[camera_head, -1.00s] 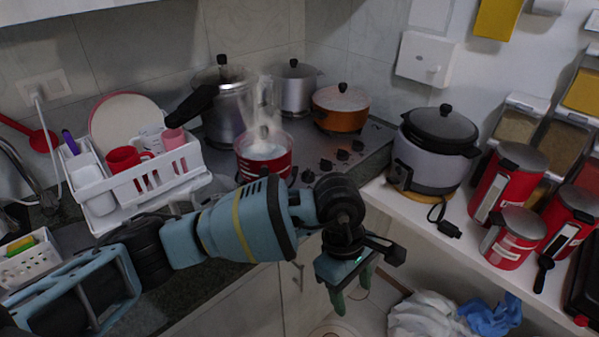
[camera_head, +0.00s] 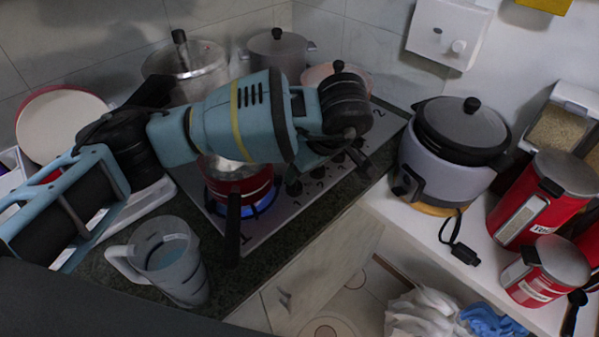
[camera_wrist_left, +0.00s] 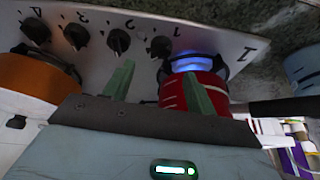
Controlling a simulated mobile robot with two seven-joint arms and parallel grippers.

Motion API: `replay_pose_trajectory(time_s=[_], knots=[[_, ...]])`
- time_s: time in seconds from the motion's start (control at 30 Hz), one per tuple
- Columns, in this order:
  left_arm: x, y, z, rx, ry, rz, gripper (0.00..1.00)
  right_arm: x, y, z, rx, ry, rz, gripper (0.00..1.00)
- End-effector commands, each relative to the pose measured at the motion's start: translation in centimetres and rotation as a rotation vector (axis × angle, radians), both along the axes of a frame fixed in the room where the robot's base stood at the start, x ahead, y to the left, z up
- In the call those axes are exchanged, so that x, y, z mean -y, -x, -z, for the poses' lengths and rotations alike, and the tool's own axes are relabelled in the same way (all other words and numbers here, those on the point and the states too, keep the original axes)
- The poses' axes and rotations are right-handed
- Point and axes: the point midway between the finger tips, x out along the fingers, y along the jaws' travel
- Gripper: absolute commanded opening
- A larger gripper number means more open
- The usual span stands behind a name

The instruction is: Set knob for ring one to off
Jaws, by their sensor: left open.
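The stove's front strip (camera_wrist_left: 220,42) carries a row of black knobs. The knob by the figure 1 (camera_wrist_left: 160,46) is at the right end of the row in the left wrist view, beside the lit burner. A blue flame (camera_wrist_left: 197,64) burns under the red pot (camera_wrist_left: 190,92) on ring one; the flame also shows in the head view (camera_head: 262,203). My left gripper (camera_wrist_left: 159,69) is open and empty, its green fingers pointing toward the knob row and apart from the knobs. In the head view the arm partly hides the gripper and some knobs. My right gripper is out of view.
A clear jug (camera_head: 170,260) stands on the counter. Steel pots (camera_head: 190,65) and an orange pot (camera_wrist_left: 35,85) stand on other rings. A rice cooker (camera_head: 450,150) stands on the right shelf.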

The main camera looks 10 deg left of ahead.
Motion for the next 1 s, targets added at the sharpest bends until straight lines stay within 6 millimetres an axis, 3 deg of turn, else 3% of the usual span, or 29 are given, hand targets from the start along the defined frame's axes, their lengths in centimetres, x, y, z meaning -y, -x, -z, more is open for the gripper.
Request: replay_pose_trajectory(time_s=[0.17,0.6,1.0], knots=[[-0.3,-0.2,0.9,-0.001,0.0,-0.003,0.57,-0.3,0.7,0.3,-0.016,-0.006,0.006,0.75],[-2.1,-1.6,6.4,-0.003,0.002,-0.003,0.57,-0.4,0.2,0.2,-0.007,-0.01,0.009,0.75],[-2.3,-1.9,7.2,0.0,0.001,0.0,0.57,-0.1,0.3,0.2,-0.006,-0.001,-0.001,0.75]])
